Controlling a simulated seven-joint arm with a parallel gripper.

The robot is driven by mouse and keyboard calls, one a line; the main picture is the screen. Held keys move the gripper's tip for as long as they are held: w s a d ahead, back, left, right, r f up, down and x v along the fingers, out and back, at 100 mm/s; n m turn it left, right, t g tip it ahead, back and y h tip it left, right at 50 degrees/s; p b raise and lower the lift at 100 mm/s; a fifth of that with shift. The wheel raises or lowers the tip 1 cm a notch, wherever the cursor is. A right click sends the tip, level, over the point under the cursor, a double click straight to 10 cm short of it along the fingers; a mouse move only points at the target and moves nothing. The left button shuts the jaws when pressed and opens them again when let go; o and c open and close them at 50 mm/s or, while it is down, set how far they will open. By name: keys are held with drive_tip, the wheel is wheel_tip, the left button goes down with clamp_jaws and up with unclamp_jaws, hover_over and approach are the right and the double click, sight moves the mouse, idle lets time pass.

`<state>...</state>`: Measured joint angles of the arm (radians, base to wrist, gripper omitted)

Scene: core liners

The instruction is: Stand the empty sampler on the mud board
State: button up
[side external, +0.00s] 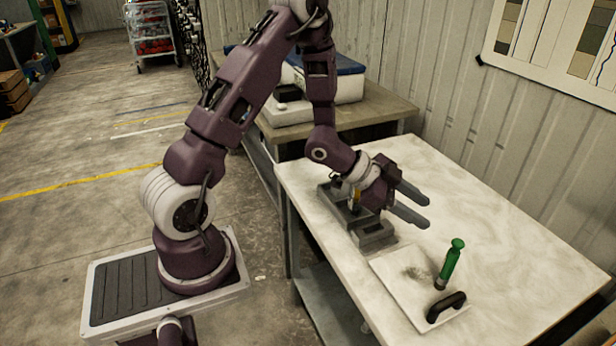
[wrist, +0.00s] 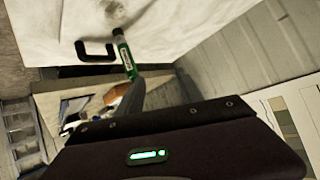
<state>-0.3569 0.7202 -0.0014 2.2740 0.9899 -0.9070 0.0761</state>
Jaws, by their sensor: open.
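A green sampler (side external: 451,263) with a round green cap and a dark lower end stands roughly upright on the white mud board (side external: 393,268), near its right edge. In the wrist view the sampler (wrist: 126,60) shows a pale label, and a grey finger partly overlaps its near end. The board has a dark smudge. My gripper (side external: 427,211) is open and empty, its two grey fingers spread above the table, behind the board and apart from the sampler. I cannot tell whether the sampler is empty.
A black handle (side external: 446,306) is at the board's front corner, close to the sampler; it also shows in the wrist view (wrist: 95,56). A grey holder (side external: 374,235) stands beneath and left of my gripper, with a yellow item partly hidden. The table's right side is clear, bounded by a wall.

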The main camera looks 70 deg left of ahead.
drive_tip(key=s+a+r+n+g+y, duration=0.1)
drive_tip(key=s+a+r+n+y, duration=0.2)
drive_tip(key=r, duration=0.4)
drive_tip(key=s+a+r+n+y, duration=0.2)
drive_tip(key=s+r+y, duration=0.2)
drive_tip(key=r, duration=0.3)
drive_tip(key=s+d+r+n+g, duration=0.1)
drive_tip(key=s+d+n, duration=0.1)
drive_tip(key=s, duration=0.8)
drive_tip(key=s+d+r+n+g+h, duration=0.1)
drive_tip(key=s+d, duration=0.3)
drive_tip(key=s, duration=0.7)
drive_tip(key=shift+r+n+g, duration=0.4)
drive_tip(key=shift+r+g, duration=0.2)
drive_tip(key=shift+r, duration=0.15)
